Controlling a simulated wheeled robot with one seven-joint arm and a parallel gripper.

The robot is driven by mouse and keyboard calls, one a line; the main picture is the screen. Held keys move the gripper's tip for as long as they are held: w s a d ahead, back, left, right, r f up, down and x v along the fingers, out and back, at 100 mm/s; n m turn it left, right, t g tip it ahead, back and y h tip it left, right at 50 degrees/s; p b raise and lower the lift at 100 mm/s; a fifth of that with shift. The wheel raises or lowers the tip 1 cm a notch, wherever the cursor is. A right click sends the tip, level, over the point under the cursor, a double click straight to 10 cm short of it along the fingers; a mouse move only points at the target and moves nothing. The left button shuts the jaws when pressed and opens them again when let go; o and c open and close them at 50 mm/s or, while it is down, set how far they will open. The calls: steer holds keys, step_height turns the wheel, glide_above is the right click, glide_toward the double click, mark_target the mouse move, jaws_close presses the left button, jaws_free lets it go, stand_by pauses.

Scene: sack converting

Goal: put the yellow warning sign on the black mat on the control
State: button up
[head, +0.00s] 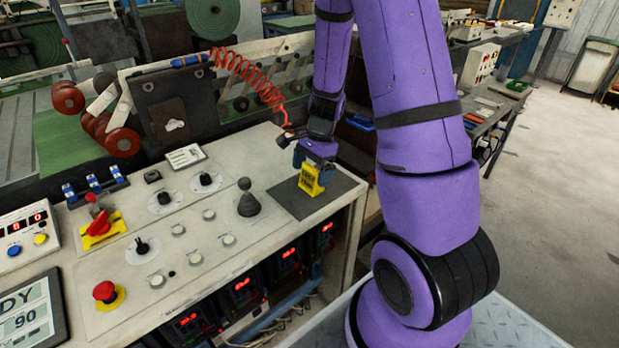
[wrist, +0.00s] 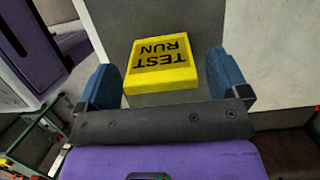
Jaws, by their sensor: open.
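The yellow warning sign (head: 311,180) is a small block with dark lettering, and it appears to stand on the black mat (head: 284,199) at the right end of the control desk. In the wrist view the sign (wrist: 160,82) reads "TEST RUN" and sits between my two blue fingers. My gripper (head: 315,163) is low over the mat from behind and above the sign. In the wrist view my gripper (wrist: 163,72) is open, with a visible gap between each finger and the sign. The sign's underside is hidden.
The control desk (head: 225,265) holds a black joystick (head: 248,200) left of the mat, plus knobs and buttons. A red emergency button (head: 105,291) is at front left. A red coiled cable (head: 250,78) hangs behind. The mat is otherwise bare, near the desk's right edge.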

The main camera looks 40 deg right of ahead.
steer(key=v, duration=0.9)
steer(key=s+a+r+n+t+h, duration=0.1)
steer(key=s+a+r+n, duration=0.35)
steer(key=r, duration=0.25)
steer(key=s+a+r+n+t, duration=0.1)
steer(key=s+a+r+n, duration=0.3)
steer(key=r, duration=0.4)
steer(key=s+a+r+n+t+h, duration=0.2)
steer(key=s+a+r+n, duration=0.4)
steer(key=s+n, duration=0.3)
steer(key=shift+s+r+t, duration=0.2)
steer(key=shift+s+t, duration=0.5)
steer(key=shift+s, duration=0.4)
